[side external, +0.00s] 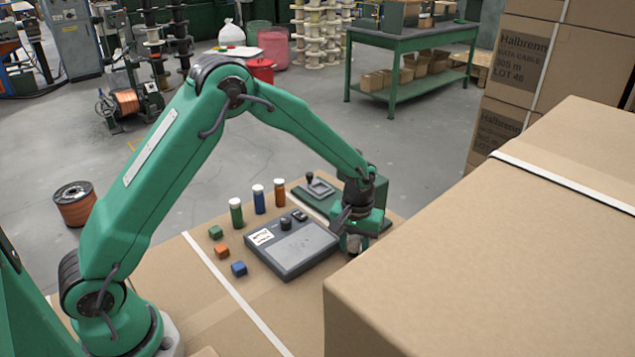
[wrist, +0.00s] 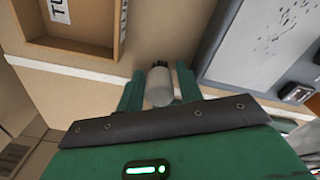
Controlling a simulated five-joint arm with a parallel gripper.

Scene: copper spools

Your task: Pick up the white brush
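My gripper (side external: 355,238) points down at the right end of the box top, beside the grey panel. No other brush is recognisable.
A grey panel device (side external: 300,249) lies left of my gripper. White-capped green (side external: 236,213), blue (side external: 259,199) and orange (side external: 280,193) bottles stand behind it. Small cubes (side external: 222,251) lie left. A large carton (side external: 480,240) rises close on the right. The wrist view shows an open cardboard tray (wrist: 118,35).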

